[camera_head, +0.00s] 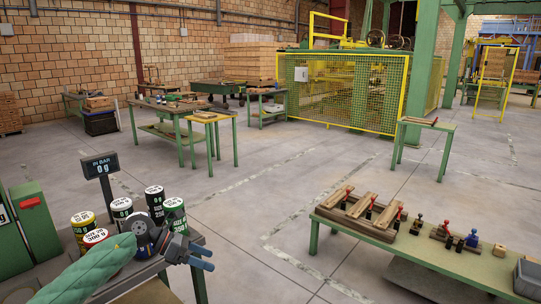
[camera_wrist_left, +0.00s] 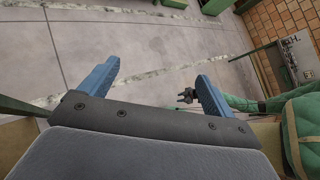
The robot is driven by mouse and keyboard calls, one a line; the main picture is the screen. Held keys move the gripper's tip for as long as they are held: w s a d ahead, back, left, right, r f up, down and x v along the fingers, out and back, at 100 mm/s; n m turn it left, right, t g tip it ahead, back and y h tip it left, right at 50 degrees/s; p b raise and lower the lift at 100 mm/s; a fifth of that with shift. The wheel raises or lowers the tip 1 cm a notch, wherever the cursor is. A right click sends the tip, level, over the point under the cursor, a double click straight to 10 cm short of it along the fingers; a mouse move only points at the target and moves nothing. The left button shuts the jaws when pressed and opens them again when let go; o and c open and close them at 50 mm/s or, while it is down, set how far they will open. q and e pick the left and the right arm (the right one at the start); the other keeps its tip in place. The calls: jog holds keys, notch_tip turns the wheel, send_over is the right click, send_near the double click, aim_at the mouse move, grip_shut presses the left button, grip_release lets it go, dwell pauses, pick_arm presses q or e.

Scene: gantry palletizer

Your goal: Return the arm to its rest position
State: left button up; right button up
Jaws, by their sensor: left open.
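My left arm, in a green sleeve, comes in from the lower left in the head view. Its gripper (camera_head: 205,256) is above the right edge of the near-left table. In the left wrist view, its two blue fingers (camera_wrist_left: 158,85) stand wide apart with nothing held between them; grey floor shows beyond. A small dark gripper-like shape (camera_wrist_left: 186,96) at the end of a green sleeve shows past the fingers in the left wrist view; it looks like my right gripper, too small to judge its jaws. My right arm does not show in the head view.
Several labelled cans (camera_head: 155,199) stand close around my left wrist, beside a display reading 0 g (camera_head: 100,165). A low green table (camera_head: 330,221) at right holds wooden bars and red and blue handled pieces. A yellow fence (camera_head: 340,95) stands behind. The middle floor is clear.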

pick_arm(q)
jog(key=w+d+f+n+t+h, duration=0.2)
jog(key=d+f+n+t+h, duration=0.35)
jog(key=n+t, duration=0.75)
jog(key=s+a+f+n+y, duration=0.25)
jog(key=f+n+y, duration=0.25)
jog(key=f+n, duration=0.3)
jog(key=s+a+f+n+t+y, duration=0.1)
jog(key=s+a+f+n+y, duration=0.15)
jog(key=f+n+y, duration=0.45)
jog(key=s+a+f+n+y, duration=0.2)
jog(key=s+f+n+y, duration=0.15)
jog(key=f+n, duration=0.6)
jog(key=s+f+n+g+y, duration=0.2)
jog(key=s+f+n+g, duration=0.5)
jog(key=s+f, duration=1.1)
jog(key=s+d+f+n+g, duration=0.1)
jog(key=s+d+f+g, duration=0.1)
jog(key=s, duration=0.6)
jog(key=s+d+f+n+g, duration=0.1)
jog(key=s+f+g, duration=0.3)
jog(key=s, duration=0.5)
jog(key=shift+d+f+h, duration=0.4)
jog(key=shift+f, duration=0.1)
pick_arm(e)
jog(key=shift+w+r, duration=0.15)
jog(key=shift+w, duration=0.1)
